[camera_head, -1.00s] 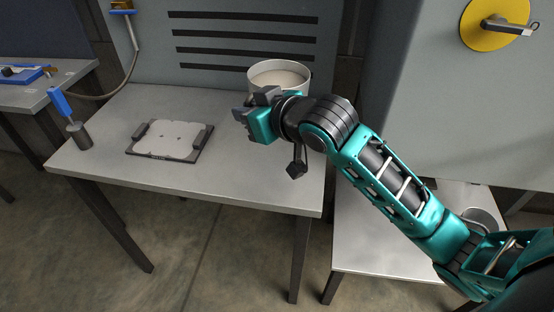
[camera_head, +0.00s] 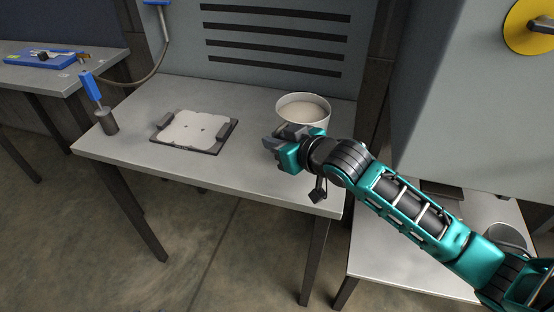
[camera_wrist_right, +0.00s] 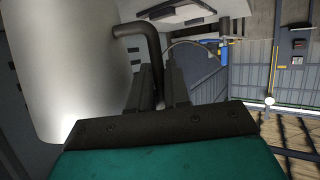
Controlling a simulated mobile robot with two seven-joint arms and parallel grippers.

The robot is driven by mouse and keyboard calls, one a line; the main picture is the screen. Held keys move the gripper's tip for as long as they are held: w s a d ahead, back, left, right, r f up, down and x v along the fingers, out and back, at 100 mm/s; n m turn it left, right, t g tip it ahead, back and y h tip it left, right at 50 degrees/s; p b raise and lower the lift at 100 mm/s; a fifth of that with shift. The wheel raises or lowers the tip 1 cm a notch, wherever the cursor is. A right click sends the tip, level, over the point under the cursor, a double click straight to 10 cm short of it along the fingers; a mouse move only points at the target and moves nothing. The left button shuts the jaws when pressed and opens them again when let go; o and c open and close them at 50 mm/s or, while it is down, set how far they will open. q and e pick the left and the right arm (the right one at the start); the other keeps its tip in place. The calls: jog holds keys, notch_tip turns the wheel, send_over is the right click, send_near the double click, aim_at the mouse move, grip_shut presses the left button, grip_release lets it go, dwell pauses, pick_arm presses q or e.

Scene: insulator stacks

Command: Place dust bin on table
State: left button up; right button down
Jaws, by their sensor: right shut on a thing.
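The dust bin (camera_head: 318,112) is a white round container, open at the top with pale contents, upright over the back right part of the grey table (camera_head: 230,175). In the right wrist view its pale wall (camera_wrist_right: 70,60) fills the left, with a dark bent handle (camera_wrist_right: 150,42) on its side. My right gripper (camera_head: 274,146) is shut on that handle; its fingers (camera_wrist_right: 155,88) show on both sides of it. The gripper and wrist hide the bin's lower part, so I cannot tell whether its base touches the tabletop. My left gripper is not in view.
A white plate on a dark base (camera_head: 195,130) lies mid-table. A blue-handled tool (camera_head: 91,87) stands in a dark holder (camera_head: 108,122) at the left. A panel with dark slots rises behind. A lower table (camera_head: 400,260) with a round container (camera_head: 507,238) is at the right.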

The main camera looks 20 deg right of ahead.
jog(key=shift+f+b, duration=0.4)
jog(key=shift+f, duration=1.95)
jog(key=c, duration=1.1)
grip_release()
jog(key=shift+f, duration=0.1)
jog(key=p+v, duration=0.1)
jog(key=v, duration=1.1)
jog(key=s+a+f+m+g+h, duration=0.1)
jog(key=s+f, duration=0.4)
jog(key=f, duration=0.4)
jog(key=s+a+f+m+h, duration=0.1)
jog(key=s+f, duration=0.5)
jog(key=f, duration=0.3)
jog(key=shift+f+g+h, duration=0.25)
jog(key=shift+g+h, duration=0.15)
